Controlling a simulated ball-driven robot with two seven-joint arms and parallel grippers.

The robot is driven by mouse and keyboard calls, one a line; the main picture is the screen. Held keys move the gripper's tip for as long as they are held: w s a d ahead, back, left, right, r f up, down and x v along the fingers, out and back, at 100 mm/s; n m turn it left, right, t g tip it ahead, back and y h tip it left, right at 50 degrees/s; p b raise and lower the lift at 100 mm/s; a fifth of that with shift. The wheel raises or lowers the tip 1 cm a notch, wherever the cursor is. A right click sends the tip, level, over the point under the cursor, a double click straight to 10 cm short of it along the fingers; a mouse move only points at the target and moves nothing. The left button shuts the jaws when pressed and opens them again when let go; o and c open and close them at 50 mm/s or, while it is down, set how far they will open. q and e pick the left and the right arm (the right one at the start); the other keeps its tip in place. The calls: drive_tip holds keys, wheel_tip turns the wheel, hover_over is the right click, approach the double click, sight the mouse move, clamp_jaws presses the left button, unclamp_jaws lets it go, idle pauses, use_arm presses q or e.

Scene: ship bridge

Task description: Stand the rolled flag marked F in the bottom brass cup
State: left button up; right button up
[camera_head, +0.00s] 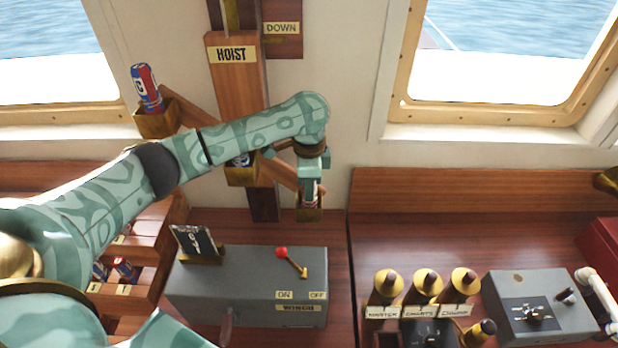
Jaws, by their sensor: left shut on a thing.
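My left gripper (312,184) points down at the lower end of the slanted wooden hoist arm. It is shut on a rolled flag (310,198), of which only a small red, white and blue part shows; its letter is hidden. The flag's lower end is at the mouth of the bottom brass cup (309,214); I cannot tell how deep it sits. The middle brass cup (241,177) holds a flag mostly hidden by my arm. The top brass cup (156,124) holds a red and blue flag marked C (147,88), slightly tilted. My right gripper is out of view.
Below is a grey winch box (250,285) with a red-knobbed lever (290,261) and a dark card (195,242) on it. A wooden rack (150,250) with rolled flags is at left. Brass-topped tubes (427,285) and a grey control box (540,305) stand at right.

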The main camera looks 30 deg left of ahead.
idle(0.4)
use_arm(q)
drive_tip(key=o, duration=1.1)
wheel_tip(320, 180, up, 16)
drive_tip(key=p, duration=0.5)
drive_tip(key=shift+r, duration=0.1)
